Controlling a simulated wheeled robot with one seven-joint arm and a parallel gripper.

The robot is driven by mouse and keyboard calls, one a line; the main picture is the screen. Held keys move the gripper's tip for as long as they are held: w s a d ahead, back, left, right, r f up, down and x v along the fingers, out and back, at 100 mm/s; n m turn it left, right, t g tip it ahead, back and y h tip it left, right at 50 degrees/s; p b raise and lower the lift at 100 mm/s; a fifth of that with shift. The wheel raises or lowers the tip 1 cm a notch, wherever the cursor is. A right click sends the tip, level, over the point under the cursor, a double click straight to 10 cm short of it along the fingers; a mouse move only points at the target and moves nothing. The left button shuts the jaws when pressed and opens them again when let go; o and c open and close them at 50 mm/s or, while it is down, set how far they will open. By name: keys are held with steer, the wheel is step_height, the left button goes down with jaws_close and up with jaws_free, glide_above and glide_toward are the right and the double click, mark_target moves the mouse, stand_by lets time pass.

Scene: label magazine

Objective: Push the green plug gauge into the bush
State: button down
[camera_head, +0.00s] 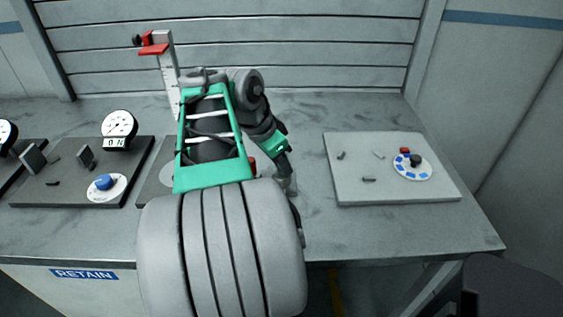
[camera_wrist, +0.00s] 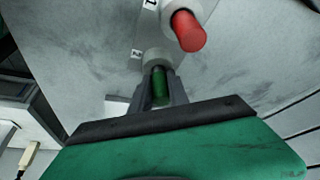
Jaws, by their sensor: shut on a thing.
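In the wrist view the green plug gauge (camera_wrist: 160,88) is between the two fingers of my gripper (camera_wrist: 160,78), which is shut on it. A light grey round bush (camera_wrist: 157,57) lies directly beyond the green gauge's far end, beside a "2" mark. The gauge lines up with the bush, but I cannot tell how deep its end sits in it. A red plug (camera_wrist: 188,31) stands in a neighbouring grey bush beside a "1" mark. In the head view my arm hides the green gauge and the bush, and only a bit of red shows beside the arm.
A grey board (camera_head: 340,190) with a blue-and-white dial (camera_head: 412,166) lies on the right of the bench. On the left is a dark board (camera_head: 70,190) with a dial gauge (camera_head: 119,127) and blue knob (camera_head: 103,182). A height gauge (camera_head: 168,70) stands behind my arm.

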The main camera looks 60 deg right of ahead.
steer(key=c, duration=1.2)
jaws_free()
steer(key=shift+o, duration=0.2)
steer(key=p+v, duration=0.2)
steer(key=v, duration=0.5)
steer(key=shift+a+r+p, duration=0.15)
steer(key=shift+r+p, duration=0.2)
steer(key=shift+w, duration=0.1)
